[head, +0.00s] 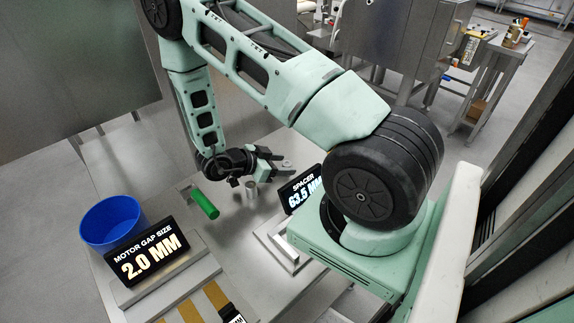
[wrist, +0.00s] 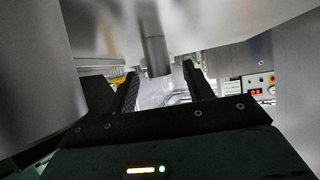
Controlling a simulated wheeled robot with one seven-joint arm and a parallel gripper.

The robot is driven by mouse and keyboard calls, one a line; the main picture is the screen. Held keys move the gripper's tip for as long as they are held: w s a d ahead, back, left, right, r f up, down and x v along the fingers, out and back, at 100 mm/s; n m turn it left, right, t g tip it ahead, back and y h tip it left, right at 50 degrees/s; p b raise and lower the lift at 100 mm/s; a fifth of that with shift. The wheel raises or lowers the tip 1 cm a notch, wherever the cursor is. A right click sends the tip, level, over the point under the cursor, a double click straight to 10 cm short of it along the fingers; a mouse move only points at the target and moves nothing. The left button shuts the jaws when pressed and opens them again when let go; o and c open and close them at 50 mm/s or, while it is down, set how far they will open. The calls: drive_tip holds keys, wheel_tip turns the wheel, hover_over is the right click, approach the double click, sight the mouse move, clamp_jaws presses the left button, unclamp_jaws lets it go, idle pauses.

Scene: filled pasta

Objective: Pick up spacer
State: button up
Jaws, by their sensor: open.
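My gripper (head: 272,164) is low over the metal table in the head view, its jaws open and pointing right. A small silver cylinder (head: 251,188) stands upright just below it in the picture. A small round metal piece (head: 287,165) shows just beyond the fingertips. I cannot tell which of the two is the spacer. In the wrist view, a grey metal cylinder (wrist: 156,56) shows in the gap between the two open fingers (wrist: 160,78), with no clear contact with either.
A green cylinder (head: 204,203) lies left of my gripper. A display reading "SPACER 63.5 MM" (head: 301,188) stands at right. A blue bin (head: 110,224) and a "MOTOR GAP SIZE 2.0 MM" display (head: 148,252) stand at lower left. A metal block (head: 278,246) lies in front.

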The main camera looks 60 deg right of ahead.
drive_tip(key=shift+s+d+f, duration=0.15)
drive_tip(key=shift+d+f, duration=0.05)
drive_tip(key=shift+d, duration=0.1)
drive_tip(key=c, duration=1.1)
